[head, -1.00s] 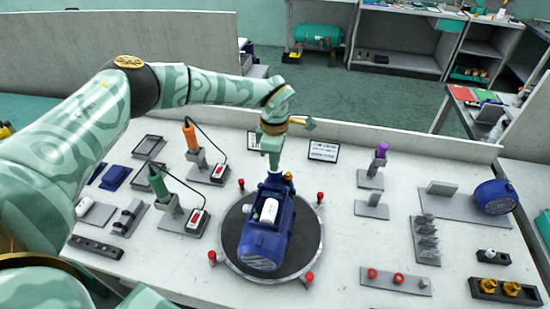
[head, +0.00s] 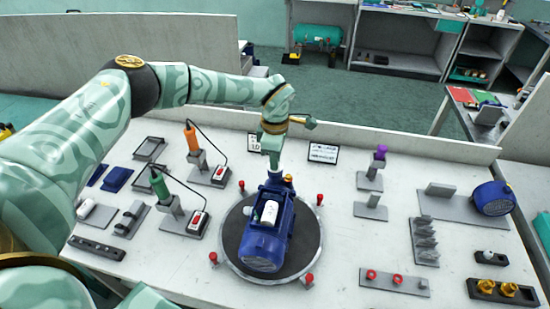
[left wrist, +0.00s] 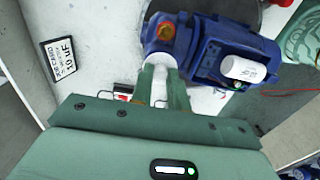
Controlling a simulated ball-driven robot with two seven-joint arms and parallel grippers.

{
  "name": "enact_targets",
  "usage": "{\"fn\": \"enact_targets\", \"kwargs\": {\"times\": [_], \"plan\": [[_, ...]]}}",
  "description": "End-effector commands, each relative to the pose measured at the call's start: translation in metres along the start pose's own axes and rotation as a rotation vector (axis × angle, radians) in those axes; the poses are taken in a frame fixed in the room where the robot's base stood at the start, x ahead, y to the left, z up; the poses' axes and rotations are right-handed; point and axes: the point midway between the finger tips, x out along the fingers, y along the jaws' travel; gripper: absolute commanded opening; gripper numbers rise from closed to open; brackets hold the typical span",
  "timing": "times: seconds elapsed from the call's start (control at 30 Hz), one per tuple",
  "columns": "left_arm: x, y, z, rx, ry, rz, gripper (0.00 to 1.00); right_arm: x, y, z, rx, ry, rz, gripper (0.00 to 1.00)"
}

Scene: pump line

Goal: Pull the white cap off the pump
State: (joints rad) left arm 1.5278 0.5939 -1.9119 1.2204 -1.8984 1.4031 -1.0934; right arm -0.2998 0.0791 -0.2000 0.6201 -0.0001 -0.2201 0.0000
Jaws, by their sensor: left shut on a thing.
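The blue pump (head: 265,235) stands on a dark round plate (head: 230,235) in the head view. It also shows in the left wrist view (left wrist: 212,45), with a brass fitting (left wrist: 165,31) near one end. My left gripper (head: 273,165) reaches down to the pump's far end. In the left wrist view its fingers (left wrist: 161,85) are shut on the white cap (left wrist: 160,62), which is at the pump's end and mostly hidden between them. A separate white cylinder (left wrist: 243,69) lies on the pump's top, clear of the fingers. My right gripper is not in view.
Red posts (head: 308,279) surround the plate. Green (head: 158,184) and orange (head: 191,139) tools with cords stand to the left. A purple-topped part (head: 381,152), a spiked rack (head: 424,240) and a blue motor (head: 493,198) are to the right. A low wall runs behind.

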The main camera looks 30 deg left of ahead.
Motion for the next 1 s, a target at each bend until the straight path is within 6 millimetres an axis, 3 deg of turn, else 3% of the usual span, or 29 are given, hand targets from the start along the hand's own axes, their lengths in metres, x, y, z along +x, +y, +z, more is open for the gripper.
{"fn": "enact_targets", "kwargs": {"times": [0.47, 1.0], "plan": [[-0.031, 0.000, 0.000, 0.000, 0.000, 0.001, 0.00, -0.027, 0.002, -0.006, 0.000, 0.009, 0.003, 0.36], [-0.031, 0.000, 0.000, 0.000, 0.000, 0.000, 0.00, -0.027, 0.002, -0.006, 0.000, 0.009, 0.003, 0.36]]}}
